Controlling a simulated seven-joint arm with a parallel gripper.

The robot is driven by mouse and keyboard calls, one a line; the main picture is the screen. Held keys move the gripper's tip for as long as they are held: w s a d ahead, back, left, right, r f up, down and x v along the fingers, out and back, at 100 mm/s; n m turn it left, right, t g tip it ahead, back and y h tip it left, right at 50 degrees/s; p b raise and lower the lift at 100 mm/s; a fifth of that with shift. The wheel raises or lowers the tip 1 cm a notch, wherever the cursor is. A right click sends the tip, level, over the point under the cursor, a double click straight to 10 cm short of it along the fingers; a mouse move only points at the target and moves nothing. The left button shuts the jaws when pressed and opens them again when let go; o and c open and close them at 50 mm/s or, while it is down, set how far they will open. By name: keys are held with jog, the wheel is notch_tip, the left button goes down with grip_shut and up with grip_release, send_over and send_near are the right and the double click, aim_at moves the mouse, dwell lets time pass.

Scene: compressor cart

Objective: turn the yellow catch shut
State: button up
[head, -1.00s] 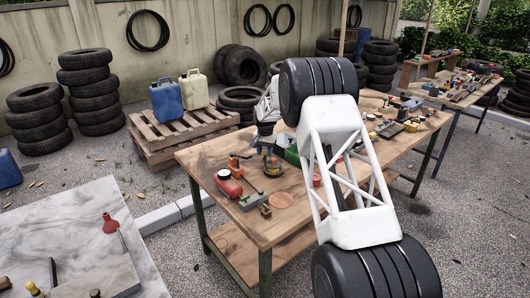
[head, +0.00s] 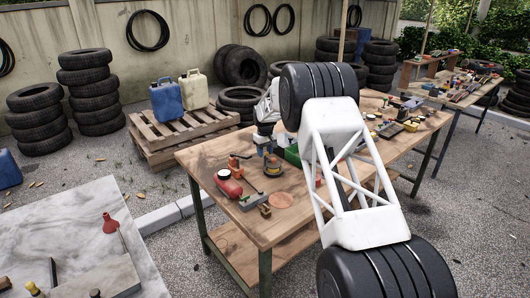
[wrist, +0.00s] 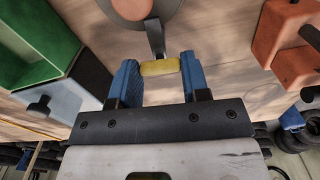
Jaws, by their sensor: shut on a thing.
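The yellow catch (wrist: 160,67) shows in the wrist view as a short yellow bar at the end of a grey lever. The lever runs from a round grey part with an orange-brown top (wrist: 132,8), cut off by the upper edge. My gripper (wrist: 160,72) has its two blue fingers on either side of the catch and is shut on it. In the head view the round part (head: 272,167) stands on the wooden workbench (head: 222,155), with my gripper (head: 263,141) just behind it. The catch itself is too small to make out there.
A green open box (wrist: 35,45) is left of my gripper in the wrist view, with a dark-knobbed block (wrist: 45,105) beside it. An orange block (wrist: 278,40) is to the right. A red cylinder (head: 229,184) and several small tools also lie on the bench.

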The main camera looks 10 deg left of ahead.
jog(key=shift+n, duration=0.6)
jog(key=o, duration=0.9)
jog(key=shift+r, duration=0.1)
jog(key=shift+r, duration=3.8)
jog(key=shift+r, duration=0.1)
